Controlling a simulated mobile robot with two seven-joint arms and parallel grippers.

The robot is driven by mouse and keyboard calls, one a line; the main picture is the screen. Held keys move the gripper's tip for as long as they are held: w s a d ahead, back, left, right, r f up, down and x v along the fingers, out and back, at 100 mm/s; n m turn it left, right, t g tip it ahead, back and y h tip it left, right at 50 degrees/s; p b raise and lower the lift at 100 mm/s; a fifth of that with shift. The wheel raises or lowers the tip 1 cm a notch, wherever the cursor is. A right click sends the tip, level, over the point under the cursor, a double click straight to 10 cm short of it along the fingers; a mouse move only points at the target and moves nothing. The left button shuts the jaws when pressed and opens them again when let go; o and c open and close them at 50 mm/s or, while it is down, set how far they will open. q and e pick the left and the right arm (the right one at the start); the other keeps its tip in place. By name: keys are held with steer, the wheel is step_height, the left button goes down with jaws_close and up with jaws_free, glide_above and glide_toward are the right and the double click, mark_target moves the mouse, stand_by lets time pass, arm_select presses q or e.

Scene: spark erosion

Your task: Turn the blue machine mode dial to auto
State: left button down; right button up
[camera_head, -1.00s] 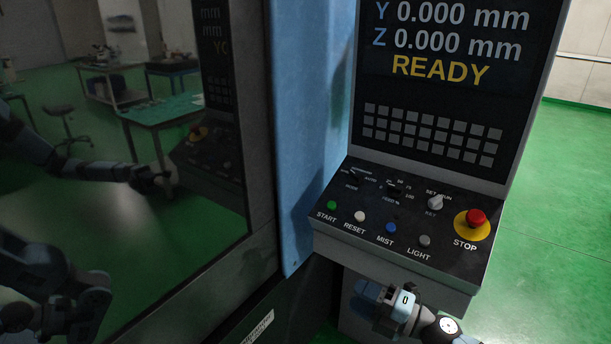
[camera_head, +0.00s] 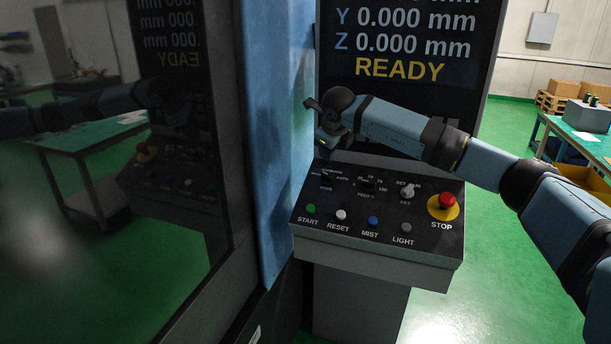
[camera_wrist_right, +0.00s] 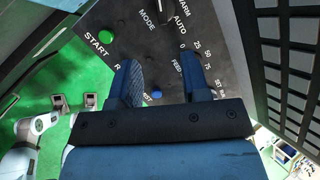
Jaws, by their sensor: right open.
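The mode dial (camera_head: 326,179) is a small dark knob at the panel's upper left, with the AUTO label to its right. Its exact pointing direction is hard to read. In the right wrist view the dial (camera_wrist_right: 163,14) is a dark knob at the top, between the MODE and AUTO lettering. My right gripper (camera_wrist_right: 162,80) is open and empty, its two dark fingers over the panel and apart from the dial. In the head view my right gripper (camera_head: 325,143) is above and behind the dial, partly hidden by its wrist. My left gripper is not in view.
The sloped control panel (camera_head: 430,243) carries a feed dial (camera_head: 367,186), a key switch (camera_head: 407,191), several push buttons and a red stop button (camera_head: 447,200). The screen (camera_head: 410,70) rises behind. A blue machine edge (camera_head: 275,130) and reflective door stand left.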

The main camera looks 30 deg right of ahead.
mark_target(329, 175)
steer(key=p+x, duration=0.3)
steer(key=x, duration=0.9)
steer(key=shift+d+f, duration=0.2)
steer(key=shift+f, duration=0.15)
steer(key=shift+w+d+f, duration=0.15)
steer(key=shift+w+f, duration=0.1)
steer(key=shift+f, duration=0.25)
jaws_close()
